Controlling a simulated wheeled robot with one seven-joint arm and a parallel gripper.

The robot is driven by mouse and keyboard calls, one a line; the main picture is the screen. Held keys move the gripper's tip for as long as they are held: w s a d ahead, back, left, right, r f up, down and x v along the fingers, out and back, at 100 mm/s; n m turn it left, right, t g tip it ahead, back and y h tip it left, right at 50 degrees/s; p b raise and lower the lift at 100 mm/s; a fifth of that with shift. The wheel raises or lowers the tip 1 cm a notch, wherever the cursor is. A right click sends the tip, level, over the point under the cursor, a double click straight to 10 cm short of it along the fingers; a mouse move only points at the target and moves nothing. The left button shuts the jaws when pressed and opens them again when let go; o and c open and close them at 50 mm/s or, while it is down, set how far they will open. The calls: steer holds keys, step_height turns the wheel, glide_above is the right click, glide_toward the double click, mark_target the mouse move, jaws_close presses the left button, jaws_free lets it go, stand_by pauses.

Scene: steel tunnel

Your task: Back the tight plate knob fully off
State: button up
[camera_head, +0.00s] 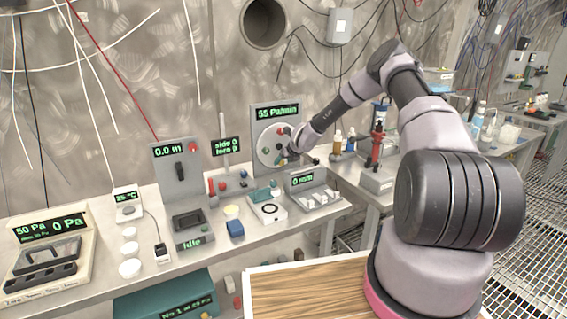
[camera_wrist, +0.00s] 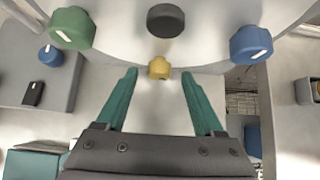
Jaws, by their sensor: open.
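A round pale plate (camera_head: 268,143) is mounted on a grey upright panel under a display reading "55 Pa/min". In the wrist view its face carries a green knob (camera_wrist: 72,28) at left, a dark grey knob (camera_wrist: 166,20) in the middle and a blue knob (camera_wrist: 251,44) at right. A small yellow knob (camera_wrist: 159,68) sits low on the plate. My gripper (camera_wrist: 160,73) is open, with teal fingertips on either side of the yellow knob and gaps between. I cannot tell which knob is the tight one. In the head view my gripper (camera_head: 290,153) partly covers the plate.
A grey panel reading "0.0 m" (camera_head: 178,170) stands left of the plate. A box reading "0 mom" (camera_head: 302,181) and a white unit with a black ring (camera_head: 268,208) stand in front. A red and blue upright device (camera_head: 376,150) is at right.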

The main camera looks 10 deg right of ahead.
steer(key=shift+w+a+f, duration=0.2)
steer(key=shift+w+f, duration=0.2)
jaws_close()
steer(key=shift+a, duration=0.1)
steer(key=shift+s+a+n+t+h, duration=0.15)
steer(key=shift+n+t+h, duration=0.1)
steer(key=shift+n+h, duration=0.25)
steer(key=shift+w+a+n+t+h, duration=0.1)
steer(key=shift+n+t+h, duration=0.2)
steer(key=shift+h, duration=0.4)
steer(key=shift+s+a+f+n+t+h, duration=0.1)
steer(key=shift+n+t+h, duration=0.3)
steer(key=shift+h, duration=0.4)
steer(key=shift+f+n+t+h, duration=0.1)
steer(key=shift+n+t+h, duration=0.15)
steer(key=shift+n+h, duration=0.4)
steer(key=shift+h, duration=0.25)
